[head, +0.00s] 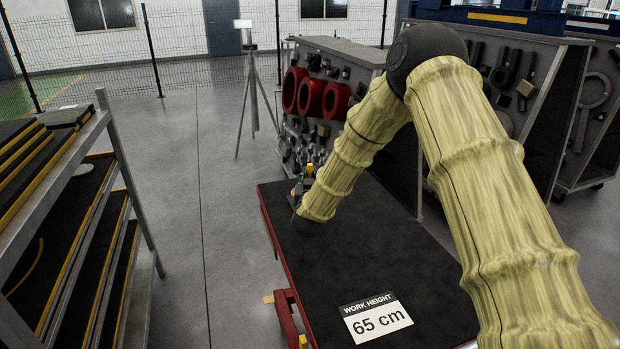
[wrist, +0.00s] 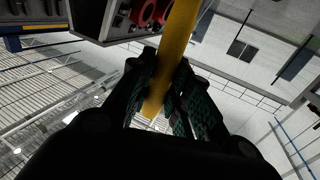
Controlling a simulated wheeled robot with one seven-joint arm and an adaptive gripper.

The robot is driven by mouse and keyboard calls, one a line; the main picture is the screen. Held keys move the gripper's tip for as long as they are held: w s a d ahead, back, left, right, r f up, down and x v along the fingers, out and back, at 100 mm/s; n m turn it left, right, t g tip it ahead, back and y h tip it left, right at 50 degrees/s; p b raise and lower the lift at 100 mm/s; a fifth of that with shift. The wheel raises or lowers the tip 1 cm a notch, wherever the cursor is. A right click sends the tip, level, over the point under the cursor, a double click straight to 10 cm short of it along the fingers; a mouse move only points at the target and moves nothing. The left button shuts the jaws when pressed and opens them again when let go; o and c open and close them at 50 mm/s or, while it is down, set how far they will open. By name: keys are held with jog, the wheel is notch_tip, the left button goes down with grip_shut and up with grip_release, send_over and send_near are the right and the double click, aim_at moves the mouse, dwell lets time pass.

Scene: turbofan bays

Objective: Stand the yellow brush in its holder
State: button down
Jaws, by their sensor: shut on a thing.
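My gripper (wrist: 168,88) is shut on the yellow brush (wrist: 178,45), whose yellow length runs between the two fingers in the wrist view. In the head view my gripper (head: 300,190) is small at the far end of my arm, over the far left part of the dark table (head: 350,265). A bit of the brush's yellow (head: 310,170) shows just above the gripper there. The brush's bristles cannot be made out. I cannot make out the holder in either view; my arm covers part of the table.
A "65 cm" work height card (head: 376,316) lies at the table's near edge. A shelf rack (head: 80,190) stands on the left. Tool boards with red rings (head: 310,97) stand behind the table. A tripod (head: 250,85) stands on open floor. The table's middle is clear.

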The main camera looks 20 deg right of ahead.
jog(key=shift+f+b, duration=0.4)
jog(key=shift+f, duration=0.3)
jog(key=c, duration=1.3)
grip_release()
jog(key=shift+o, duration=0.2)
jog(key=v, duration=1.2)
